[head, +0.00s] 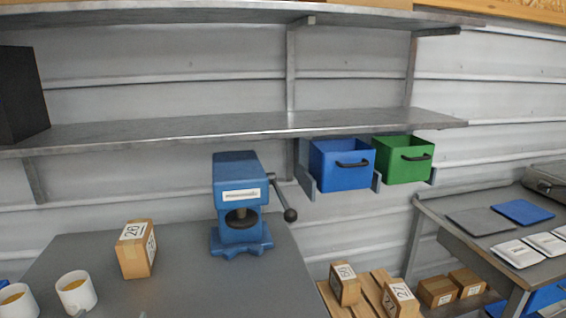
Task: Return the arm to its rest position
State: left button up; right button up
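Neither of my grippers shows in the head view, and I cannot make out either arm. A blue hand press (239,200) with a lever ending in a dark ball stands on the grey table (190,270). A cardboard box (136,250) labelled 28 stands on the table to the left of the press. Two white mugs with a yellowish-brown content stand at the lower left, the nearer-to-middle mug (76,293) and the left mug (16,301).
A metal shelf (240,125) runs above the table, with a black box (22,95) at its left. A blue bin (342,165) and green bin (403,159) hang under it. Cardboard boxes (399,298) sit low at right. A side bench (480,245) holds flat pads and white packets.

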pick_arm(q)
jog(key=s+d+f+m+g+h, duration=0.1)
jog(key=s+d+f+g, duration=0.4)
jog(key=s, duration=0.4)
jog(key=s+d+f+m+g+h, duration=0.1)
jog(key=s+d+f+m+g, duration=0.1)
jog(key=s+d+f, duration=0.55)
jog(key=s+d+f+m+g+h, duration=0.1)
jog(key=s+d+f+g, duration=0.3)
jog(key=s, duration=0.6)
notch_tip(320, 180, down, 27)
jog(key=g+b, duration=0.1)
jog(key=b, duration=0.2)
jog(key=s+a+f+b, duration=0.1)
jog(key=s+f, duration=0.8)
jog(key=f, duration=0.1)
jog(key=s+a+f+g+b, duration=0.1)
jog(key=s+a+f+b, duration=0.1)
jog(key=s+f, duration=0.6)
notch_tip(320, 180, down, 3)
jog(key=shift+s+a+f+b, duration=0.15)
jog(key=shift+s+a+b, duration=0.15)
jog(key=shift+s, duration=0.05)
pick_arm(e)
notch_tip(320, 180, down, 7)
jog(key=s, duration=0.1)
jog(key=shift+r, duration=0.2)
